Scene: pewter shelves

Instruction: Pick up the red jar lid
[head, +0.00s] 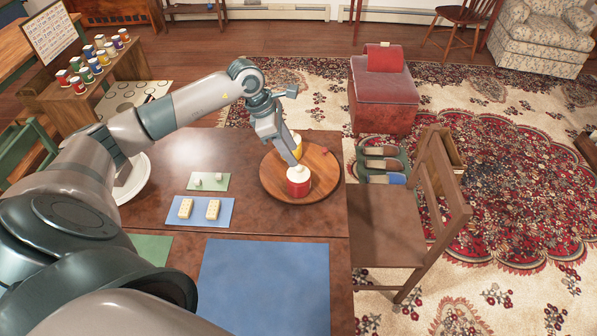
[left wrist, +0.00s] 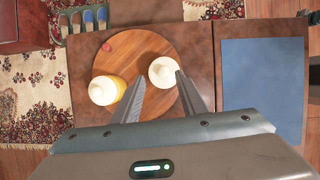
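A red jar (head: 298,185) with a cream lid (head: 298,173) stands upright on a round wooden tray (head: 270,183). The lid also shows from above in the left wrist view (left wrist: 162,70), with a small knob. My left gripper (head: 292,160) reaches down over this jar. In the left wrist view the two fingers (left wrist: 160,78) are apart, with the lid between or just beyond their tips. I cannot tell whether they touch it. A yellow jar with a pale lid (left wrist: 103,90) stands beside it, partly hidden by my gripper in the head view. My right gripper is not in view.
A small red object (head: 324,150) lies near the tray's far edge. Cream blocks (head: 213,209) sit on a blue mat (head: 180,221). A larger blue mat (head: 265,285) lies at the front. A white bowl (head: 134,180) is at left. A chair (head: 430,190) stands at the right.

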